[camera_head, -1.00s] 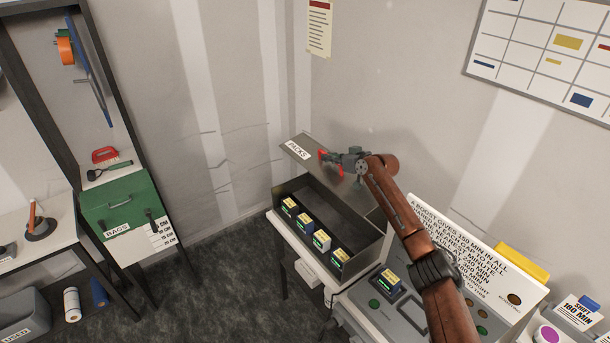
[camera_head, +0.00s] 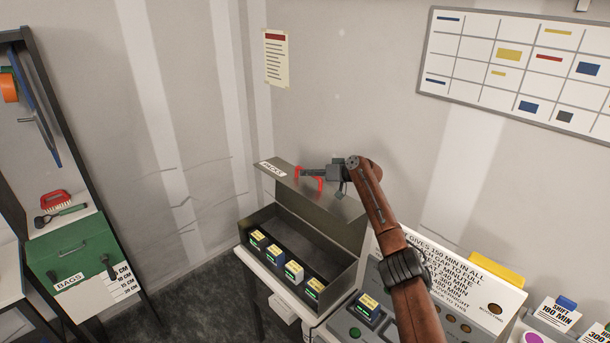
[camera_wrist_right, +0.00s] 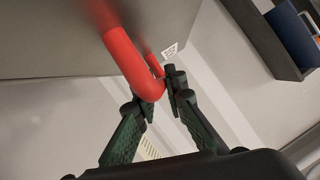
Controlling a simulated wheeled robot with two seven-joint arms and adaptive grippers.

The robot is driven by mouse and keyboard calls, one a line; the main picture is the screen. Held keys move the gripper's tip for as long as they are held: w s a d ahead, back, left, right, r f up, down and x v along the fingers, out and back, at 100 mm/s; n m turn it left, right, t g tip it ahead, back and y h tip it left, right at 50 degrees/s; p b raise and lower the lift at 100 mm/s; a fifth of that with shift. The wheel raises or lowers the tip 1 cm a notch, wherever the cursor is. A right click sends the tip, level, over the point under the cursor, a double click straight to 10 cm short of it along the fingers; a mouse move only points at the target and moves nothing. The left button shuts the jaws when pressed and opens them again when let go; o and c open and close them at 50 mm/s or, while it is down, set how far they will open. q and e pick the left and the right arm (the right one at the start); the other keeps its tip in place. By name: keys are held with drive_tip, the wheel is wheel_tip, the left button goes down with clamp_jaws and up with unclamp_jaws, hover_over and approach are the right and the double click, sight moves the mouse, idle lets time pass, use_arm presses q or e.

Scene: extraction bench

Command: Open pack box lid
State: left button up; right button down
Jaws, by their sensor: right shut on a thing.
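The pack box (camera_head: 271,219) is a dark grey metal box with its lid (camera_head: 304,189) raised on the back side; the inside and several packs (camera_head: 294,271) along its front show. A white PACKS label (camera_head: 273,169) is on the lid's left end. My right gripper (camera_head: 309,178) is at the lid's red handle (camera_head: 320,185). In the right wrist view, the red handle (camera_wrist_right: 132,62) reaches the fingertips of my right gripper (camera_wrist_right: 160,84), and the grey lid (camera_wrist_right: 50,38) lies behind it. My left gripper is not in view.
A charger-like console (camera_head: 374,314) with one pack and a text board (camera_head: 450,262) stands right of the box. A green BAGS box (camera_head: 75,255) is at the left. A wall board (camera_head: 520,65) and a notice (camera_head: 276,58) hang behind.

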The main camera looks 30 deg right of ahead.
drive_tip(key=c, duration=2)
unclamp_jaws()
drive_tip(key=shift+f, duration=0.15)
drive_tip(key=shift+o, duration=0.2)
